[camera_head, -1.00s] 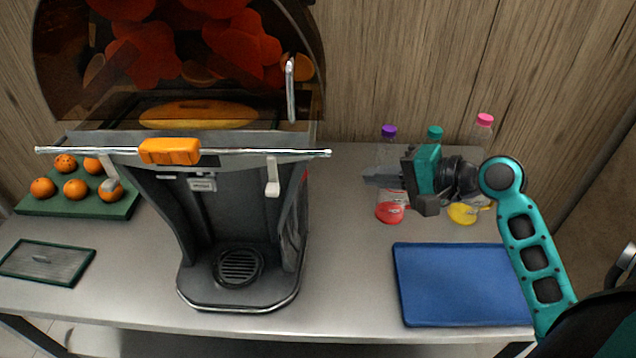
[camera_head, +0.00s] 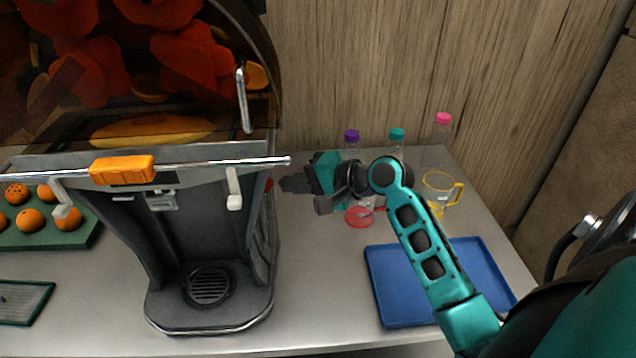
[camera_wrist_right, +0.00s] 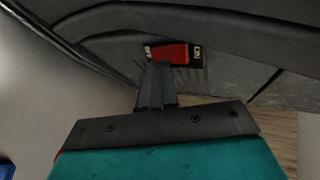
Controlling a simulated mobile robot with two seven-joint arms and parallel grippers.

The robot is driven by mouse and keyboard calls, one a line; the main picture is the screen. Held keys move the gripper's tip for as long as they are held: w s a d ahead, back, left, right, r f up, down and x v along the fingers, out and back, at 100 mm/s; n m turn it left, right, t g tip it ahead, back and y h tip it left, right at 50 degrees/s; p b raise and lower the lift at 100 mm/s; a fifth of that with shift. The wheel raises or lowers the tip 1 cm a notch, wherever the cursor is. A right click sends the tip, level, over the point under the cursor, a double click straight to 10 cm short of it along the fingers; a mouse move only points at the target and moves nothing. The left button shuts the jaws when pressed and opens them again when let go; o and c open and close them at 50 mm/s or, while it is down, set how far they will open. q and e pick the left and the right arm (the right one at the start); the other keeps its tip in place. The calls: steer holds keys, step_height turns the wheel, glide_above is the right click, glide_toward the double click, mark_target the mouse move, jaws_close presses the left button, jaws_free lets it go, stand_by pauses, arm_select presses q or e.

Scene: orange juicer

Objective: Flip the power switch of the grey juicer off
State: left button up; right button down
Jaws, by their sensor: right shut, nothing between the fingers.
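The grey juicer (camera_head: 205,235) stands on the metal table at the left in the head view. Its power switch (camera_wrist_right: 168,53) is a red rocker on a black plate with white lettering, on the juicer's side in the right wrist view. In the head view only a bit of red (camera_head: 269,184) shows at that side. My right gripper (camera_head: 288,184) is shut and empty, pointing left at the juicer's right side. In the right wrist view its fingertips (camera_wrist_right: 160,68) overlap the lower left of the switch; I cannot tell whether they touch it. My left gripper is not in view.
A blue tray (camera_head: 383,290) lies on the table below my right forearm. Bottles with purple (camera_head: 352,136), teal (camera_head: 397,133) and pink (camera_head: 443,118) caps and a yellow-handled cup (camera_head: 440,188) stand behind. Oranges lie on a green board (camera_head: 85,236) at left.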

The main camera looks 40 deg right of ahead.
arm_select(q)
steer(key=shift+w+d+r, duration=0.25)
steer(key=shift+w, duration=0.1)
arm_select(e)
steer(key=shift+x, duration=1.7)
